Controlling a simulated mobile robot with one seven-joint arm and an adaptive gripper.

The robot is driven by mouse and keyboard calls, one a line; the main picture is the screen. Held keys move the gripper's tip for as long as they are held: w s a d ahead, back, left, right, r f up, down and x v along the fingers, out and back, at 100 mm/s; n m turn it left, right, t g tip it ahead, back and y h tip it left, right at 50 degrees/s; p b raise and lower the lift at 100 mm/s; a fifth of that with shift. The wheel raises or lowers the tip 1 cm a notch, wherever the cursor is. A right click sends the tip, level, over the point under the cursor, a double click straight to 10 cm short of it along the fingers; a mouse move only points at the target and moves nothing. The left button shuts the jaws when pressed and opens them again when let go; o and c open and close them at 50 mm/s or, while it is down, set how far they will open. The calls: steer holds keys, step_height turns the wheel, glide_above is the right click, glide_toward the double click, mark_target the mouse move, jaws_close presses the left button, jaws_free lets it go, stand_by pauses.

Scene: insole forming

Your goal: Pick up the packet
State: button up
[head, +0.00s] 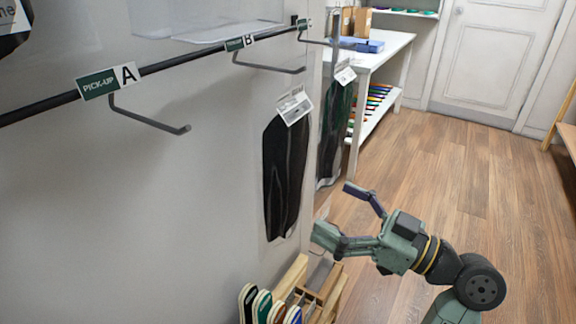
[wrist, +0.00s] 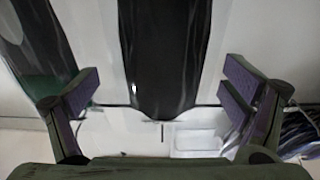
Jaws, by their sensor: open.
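A packet (head: 285,175) with a dark insole shape in a clear sleeve and a white header card hangs beneath hook B along the wall. A second, similar packet (head: 335,130) hangs farther back. My gripper (head: 338,212) is open and empty, to the right of the nearer packet and pointing left, level with its lower part. In the wrist view, the lower end of a dark packet (wrist: 162,60) hangs upright between my spread fingers (wrist: 160,88), with gaps at both sides. Part of another packet (wrist: 40,45) shows at the left. I cannot tell the depth between fingers and packet.
The hook (head: 150,118) under the PICK-UP A sign is empty. Below the gripper stands a wooden rack (head: 325,285) beside several coloured insoles (head: 265,305). A white table (head: 385,48) with boxes stands at the back. The wooden floor (head: 450,160) to the right is clear.

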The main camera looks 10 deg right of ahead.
mark_target(295, 186)
steer(key=p+x, duration=0.1)
steer(key=x, duration=0.3)
steer(key=r+p+x, duration=0.1)
steer(key=x, duration=0.1)
steer(key=shift+s+a+p, duration=0.15)
steer(key=shift+s+p, duration=0.15)
steer(key=shift+w+a, duration=0.3)
steer(key=shift+c, duration=0.6)
steer(key=c, duration=1.2)
